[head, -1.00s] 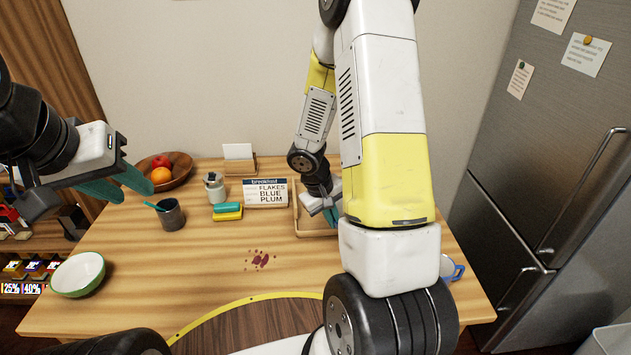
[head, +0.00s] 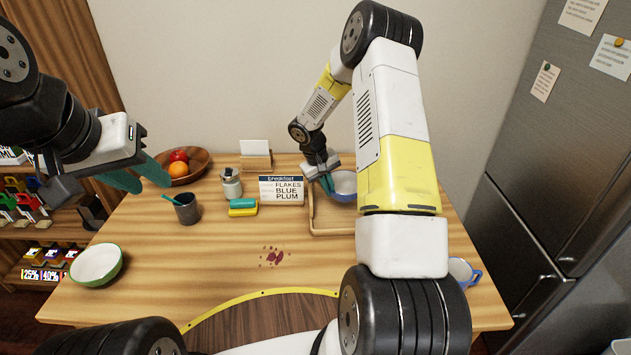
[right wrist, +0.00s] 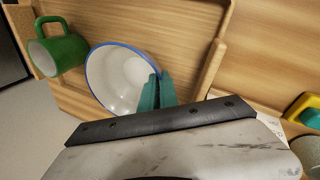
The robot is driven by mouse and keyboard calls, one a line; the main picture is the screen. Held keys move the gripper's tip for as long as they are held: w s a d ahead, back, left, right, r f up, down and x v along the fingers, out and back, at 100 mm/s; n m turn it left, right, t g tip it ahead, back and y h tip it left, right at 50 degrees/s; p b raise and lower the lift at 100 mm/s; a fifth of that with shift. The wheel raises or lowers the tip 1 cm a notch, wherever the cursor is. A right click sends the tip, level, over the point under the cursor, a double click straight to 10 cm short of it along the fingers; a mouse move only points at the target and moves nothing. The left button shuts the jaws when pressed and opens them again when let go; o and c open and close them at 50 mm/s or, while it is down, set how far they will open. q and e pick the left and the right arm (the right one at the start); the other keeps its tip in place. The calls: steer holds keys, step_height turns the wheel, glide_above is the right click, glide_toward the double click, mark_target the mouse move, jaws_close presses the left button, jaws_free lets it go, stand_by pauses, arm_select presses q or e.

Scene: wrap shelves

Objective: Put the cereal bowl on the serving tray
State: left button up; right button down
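The cereal bowl (head: 345,184), blue outside and white inside with a blue rim, is at the back part of the wooden serving tray (head: 333,232), partly hidden by my right arm in the head view. My right gripper (head: 327,184) is at its left rim. In the right wrist view the teal fingers (right wrist: 157,92) are close together astride the rim of the bowl (right wrist: 118,72). Whether the bowl touches the tray floor I cannot tell. My left gripper (head: 140,178) is open and empty, above the table's left side.
A green mug (right wrist: 62,50) stands beside the bowl. A green-outside bowl (head: 97,265), grey cup (head: 187,208), fruit bowl (head: 203,160), jar (head: 231,184), sponges (head: 243,207) and breakfast sign (head: 282,190) are on the table. A blue-white mug (head: 462,272) is at the right.

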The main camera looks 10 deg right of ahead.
steer(key=shift+f, duration=1.45)
steer(key=c, duration=1.6)
jaws_free()
steer(key=shift+f, duration=0.15)
